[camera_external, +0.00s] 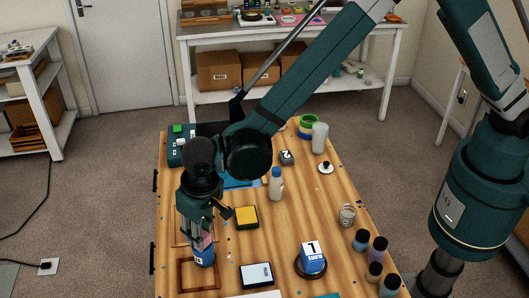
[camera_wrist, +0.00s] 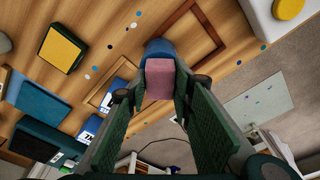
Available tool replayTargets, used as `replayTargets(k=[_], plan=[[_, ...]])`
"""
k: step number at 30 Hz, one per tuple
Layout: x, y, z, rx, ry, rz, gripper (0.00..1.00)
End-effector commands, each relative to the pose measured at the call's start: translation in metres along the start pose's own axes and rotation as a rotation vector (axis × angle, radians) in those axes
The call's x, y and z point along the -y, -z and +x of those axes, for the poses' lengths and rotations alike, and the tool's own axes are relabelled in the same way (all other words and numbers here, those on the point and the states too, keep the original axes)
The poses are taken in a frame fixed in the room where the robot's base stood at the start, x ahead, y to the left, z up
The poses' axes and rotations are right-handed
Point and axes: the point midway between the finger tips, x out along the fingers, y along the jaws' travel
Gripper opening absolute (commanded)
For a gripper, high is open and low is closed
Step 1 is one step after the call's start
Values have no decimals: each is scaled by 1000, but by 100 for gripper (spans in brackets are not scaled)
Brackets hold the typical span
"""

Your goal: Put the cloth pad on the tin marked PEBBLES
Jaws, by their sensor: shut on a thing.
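My gripper (camera_external: 205,234) points down at the left part of the wooden table, shut on a pink pad (camera_external: 208,241), which looks like the cloth pad. In the wrist view the pink pad (camera_wrist: 160,80) sits between the fingertips. A blue tin (camera_external: 204,256) with a white label stands directly below the pad. In the wrist view a blue thing (camera_wrist: 158,48) shows just behind the pad. I cannot tell whether pad and tin touch. The tin's label is too small to read. A blue and white labelled box-like thing (camera_external: 313,259) stands on a dark round base at the right.
Wooden frames (camera_external: 199,274) lie around and beside the tin. Several small jars (camera_external: 378,250) line the right edge.

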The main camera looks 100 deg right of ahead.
Motion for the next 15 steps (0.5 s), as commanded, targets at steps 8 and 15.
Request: replayTargets(k=[8,15], plan=[[0,0,3,0,0,0,29],[0,0,3,0,0,0,39]])
